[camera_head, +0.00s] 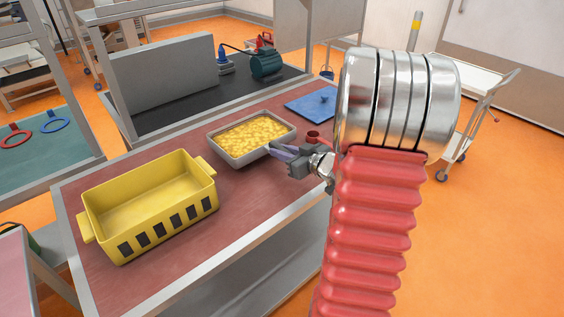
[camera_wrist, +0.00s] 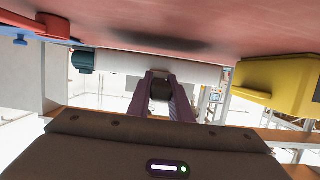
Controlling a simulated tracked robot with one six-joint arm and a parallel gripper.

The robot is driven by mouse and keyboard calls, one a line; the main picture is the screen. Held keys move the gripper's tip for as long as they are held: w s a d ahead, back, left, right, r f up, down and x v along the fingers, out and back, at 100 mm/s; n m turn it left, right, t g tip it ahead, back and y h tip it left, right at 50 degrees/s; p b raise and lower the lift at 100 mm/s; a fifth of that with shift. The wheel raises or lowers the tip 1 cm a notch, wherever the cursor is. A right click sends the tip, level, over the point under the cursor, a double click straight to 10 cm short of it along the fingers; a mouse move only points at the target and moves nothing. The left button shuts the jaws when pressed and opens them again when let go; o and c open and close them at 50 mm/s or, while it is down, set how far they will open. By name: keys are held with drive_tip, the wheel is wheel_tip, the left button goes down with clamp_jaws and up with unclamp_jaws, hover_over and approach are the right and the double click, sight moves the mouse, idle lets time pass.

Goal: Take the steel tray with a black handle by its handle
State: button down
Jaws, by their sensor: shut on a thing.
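The steel tray (camera_head: 236,161) sits at the middle of the red-brown bench and holds a yellow lumpy filling. My gripper (camera_head: 275,150) is at the tray's near right side, its fingers reaching toward the wall. The black handle is hidden by the fingers in the head view. In the wrist view, my gripper (camera_wrist: 161,80) is shut with a dark piece, the handle (camera_wrist: 160,90), between its fingers. A dark shadow lies on the bench surface there. I cannot tell whether the tray touches the bench.
A yellow crate (camera_head: 165,222) with dark slots stands left of the tray; it also shows in the wrist view (camera_wrist: 282,82). A blue board (camera_head: 308,105) and a red cup (camera_head: 313,136) are to the right. A grey panel (camera_head: 165,72) and green motor (camera_head: 266,65) stand behind.

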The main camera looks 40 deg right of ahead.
drive_tip(key=shift+s+d, duration=0.1)
drive_tip(key=shift+s, duration=2.4)
